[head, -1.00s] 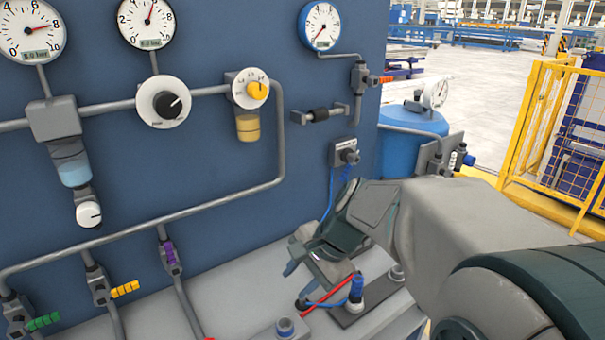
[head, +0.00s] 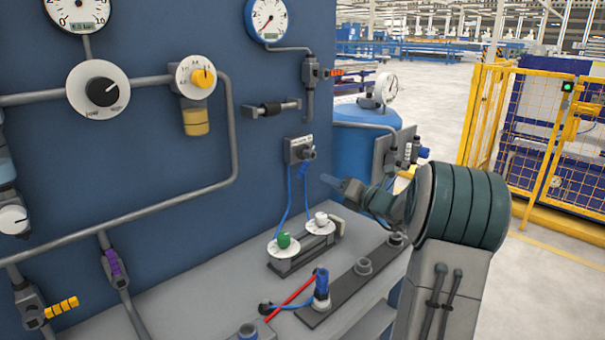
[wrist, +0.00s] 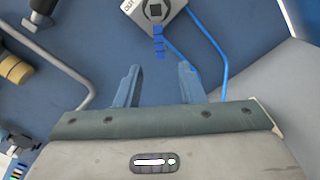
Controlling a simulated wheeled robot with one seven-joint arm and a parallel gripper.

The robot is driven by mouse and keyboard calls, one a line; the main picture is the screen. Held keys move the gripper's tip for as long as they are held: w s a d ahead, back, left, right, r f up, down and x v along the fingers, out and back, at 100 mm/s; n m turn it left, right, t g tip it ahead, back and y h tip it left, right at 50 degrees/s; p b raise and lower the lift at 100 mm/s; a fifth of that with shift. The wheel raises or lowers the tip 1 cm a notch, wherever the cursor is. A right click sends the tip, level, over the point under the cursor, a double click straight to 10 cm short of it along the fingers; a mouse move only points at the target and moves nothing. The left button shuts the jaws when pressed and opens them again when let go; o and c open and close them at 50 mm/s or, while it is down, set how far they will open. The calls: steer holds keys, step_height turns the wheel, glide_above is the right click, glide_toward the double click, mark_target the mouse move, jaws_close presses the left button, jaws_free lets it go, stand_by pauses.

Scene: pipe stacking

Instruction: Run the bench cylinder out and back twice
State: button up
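On the bench (head: 200,290), a dark block (head: 305,252) carries two round white dials, one with a green knob (head: 284,240) and one with a white knob (head: 321,218). In front of it lies a dark flat plate (head: 345,292) with a blue upright fitting (head: 321,283), a red rod or line (head: 290,295) and grey round posts. I cannot tell for sure which part is the bench cylinder. My gripper (head: 338,185) is raised above the bench, right of the dark block. In the wrist view my gripper (wrist: 157,75) is open, with nothing between its fingers.
A grey wall fitting (head: 300,150) with blue hoses stands out from the blue panel, ahead of the fingers in the wrist view (wrist: 155,12). Pipes, gauges and coloured valve handles cover the panel. A blue tank (head: 365,150) and yellow fence (head: 535,140) stand to the right.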

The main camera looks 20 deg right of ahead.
mark_target(304, 171)
steer(key=x, duration=1.2)
steer(key=shift+a+f, duration=0.1)
steer(key=shift+a, duration=0.05)
jaws_close()
